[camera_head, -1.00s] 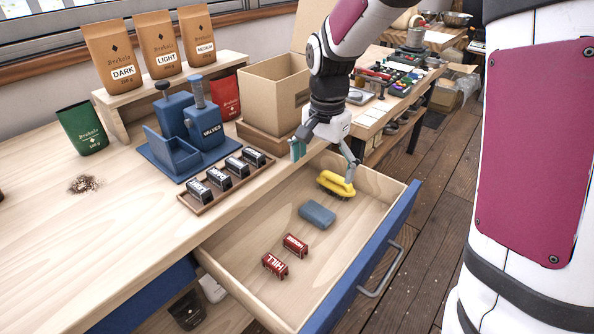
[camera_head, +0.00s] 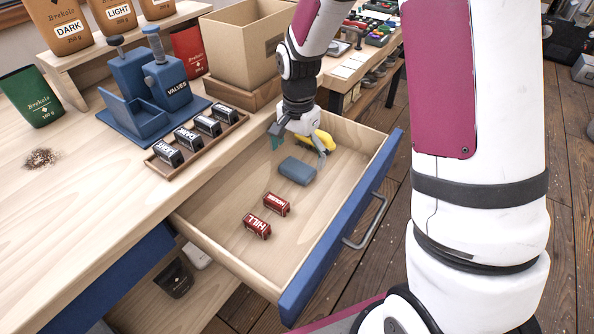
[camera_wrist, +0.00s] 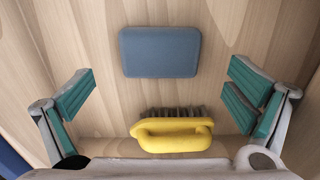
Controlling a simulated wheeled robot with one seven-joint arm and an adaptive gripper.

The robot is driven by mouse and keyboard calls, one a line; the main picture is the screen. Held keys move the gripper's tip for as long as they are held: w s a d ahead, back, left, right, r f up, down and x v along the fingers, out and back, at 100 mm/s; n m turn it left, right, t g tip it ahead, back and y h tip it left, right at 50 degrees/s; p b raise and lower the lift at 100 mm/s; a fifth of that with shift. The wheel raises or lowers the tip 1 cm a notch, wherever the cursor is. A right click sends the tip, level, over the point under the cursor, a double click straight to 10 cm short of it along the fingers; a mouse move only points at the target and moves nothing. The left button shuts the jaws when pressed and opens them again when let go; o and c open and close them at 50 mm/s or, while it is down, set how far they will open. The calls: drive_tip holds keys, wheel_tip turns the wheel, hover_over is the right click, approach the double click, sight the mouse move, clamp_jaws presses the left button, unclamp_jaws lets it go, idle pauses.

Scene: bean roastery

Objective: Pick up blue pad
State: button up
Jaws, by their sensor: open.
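The blue pad (camera_head: 297,170) lies flat on the floor of the open drawer, behind the red stamps and in front of the yellow brush. In the wrist view the blue pad (camera_wrist: 160,52) lies beyond the fingertips, near the top centre. My gripper (camera_head: 299,147) is over the back part of the drawer, close to the pad and apart from it. In the wrist view my gripper (camera_wrist: 158,94) has its teal fingers spread wide, with nothing between them held. The yellow brush (camera_wrist: 172,134) lies below, between the fingers; it is partly hidden behind the gripper in the head view.
The drawer (camera_head: 228,213) is pulled out, with walls around the pad. Two red stamps labelled HOUSE (camera_head: 277,204) and HILL (camera_head: 257,226) lie nearer the front. A cardboard box (camera_head: 245,45) and a tray of black stamps (camera_head: 163,167) stand on the counter to the left.

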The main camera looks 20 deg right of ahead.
sight(298, 166)
wheel_tip(298, 166, down, 4)
drive_tip(key=shift+r, duration=0.15)
drive_tip(key=c, duration=1.1)
drive_tip(key=shift+c, duration=0.2)
drive_tip(key=shift+r, duration=0.2)
wheel_tip(298, 166, up, 18)
drive_tip(key=p, duration=0.3)
drive_tip(key=shift+f, duration=0.15)
